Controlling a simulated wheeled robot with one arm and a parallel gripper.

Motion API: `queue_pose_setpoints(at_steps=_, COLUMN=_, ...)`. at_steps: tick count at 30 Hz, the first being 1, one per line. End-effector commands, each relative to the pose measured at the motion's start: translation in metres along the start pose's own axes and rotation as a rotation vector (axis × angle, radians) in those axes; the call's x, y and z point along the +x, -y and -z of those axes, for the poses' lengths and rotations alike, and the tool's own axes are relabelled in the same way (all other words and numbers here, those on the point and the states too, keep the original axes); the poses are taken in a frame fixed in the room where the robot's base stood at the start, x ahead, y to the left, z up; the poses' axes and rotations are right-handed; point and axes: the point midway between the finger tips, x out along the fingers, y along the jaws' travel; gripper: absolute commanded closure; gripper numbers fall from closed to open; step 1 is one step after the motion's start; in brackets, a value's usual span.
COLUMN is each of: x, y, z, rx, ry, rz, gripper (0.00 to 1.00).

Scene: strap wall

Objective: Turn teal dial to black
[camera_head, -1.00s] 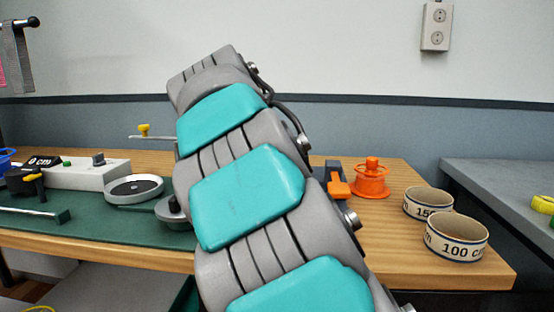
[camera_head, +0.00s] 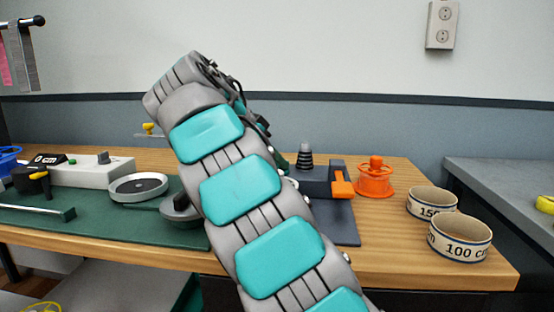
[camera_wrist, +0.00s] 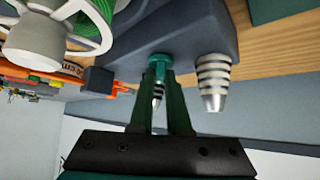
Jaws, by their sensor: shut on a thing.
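The teal dial (camera_wrist: 160,67) shows in the wrist view on a dark blue-grey device (camera_wrist: 175,38). My gripper (camera_wrist: 162,80) is shut on it, with dark green fingers on either side. A dark striped tip (camera_wrist: 157,93) shows between the fingers. A second knob, ringed in grey and black (camera_wrist: 213,80), stands beside it, apart from the fingers. In the head view the device (camera_head: 317,181) stands on the bench with a striped knob (camera_head: 305,156) on top. My arm hides the gripper and the teal dial there. I cannot tell the dial's setting.
An orange lever (camera_head: 341,182) and an orange spool (camera_head: 376,179) are right of my arm. Two measuring-tape rings (camera_head: 459,239) lie near the right bench edge. Left are a round grey dish (camera_head: 138,187) and a white box (camera_head: 93,172). In the wrist view a green-wound reel (camera_wrist: 80,22) is close by.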

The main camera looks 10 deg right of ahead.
Motion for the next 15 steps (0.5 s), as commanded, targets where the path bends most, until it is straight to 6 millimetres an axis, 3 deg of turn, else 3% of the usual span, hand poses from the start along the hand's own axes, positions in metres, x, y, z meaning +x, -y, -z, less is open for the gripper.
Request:
queue_pose_setpoints(at_steps=14, x=0.0008, y=0.0001, z=-0.0002, rx=0.007, ry=0.001, rz=-0.007, gripper=1.00)
queue_pose_setpoints(at_steps=15, x=0.0008, y=0.0001, z=-0.0002, rx=0.007, ry=0.002, rz=-0.007, gripper=0.84)
